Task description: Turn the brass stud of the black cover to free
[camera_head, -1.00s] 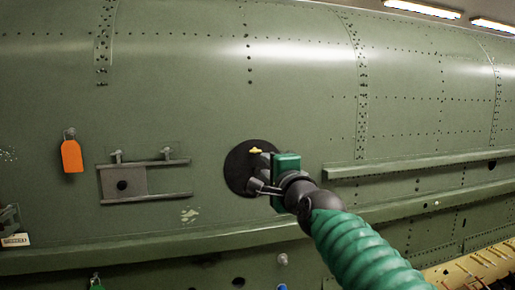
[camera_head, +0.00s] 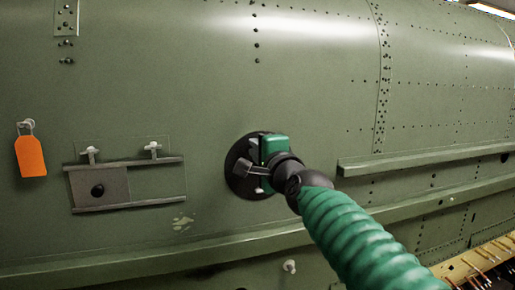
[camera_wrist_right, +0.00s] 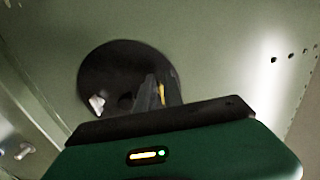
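The round black cover (camera_head: 236,176) sits on the green fuselage skin, partly hidden by my right gripper (camera_head: 256,160). The cover also shows in the right wrist view (camera_wrist_right: 105,68). The brass stud (camera_wrist_right: 162,93) is a thin yellow sliver right at the dark fingers of my right gripper (camera_wrist_right: 155,92); the head view hides it. I cannot tell whether the fingers press on it. A second, pale stud (camera_wrist_right: 97,103) on the cover stands clear of the fingers; it shows below the gripper in the head view (camera_head: 259,190). My left gripper is not in view.
An orange tag (camera_head: 30,156) hangs at the left. A grey plate (camera_head: 98,188) sits between two rails, with pale fittings above it. A long ledge (camera_head: 430,160) sticks out at the right, and a lower one runs beneath the cover.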

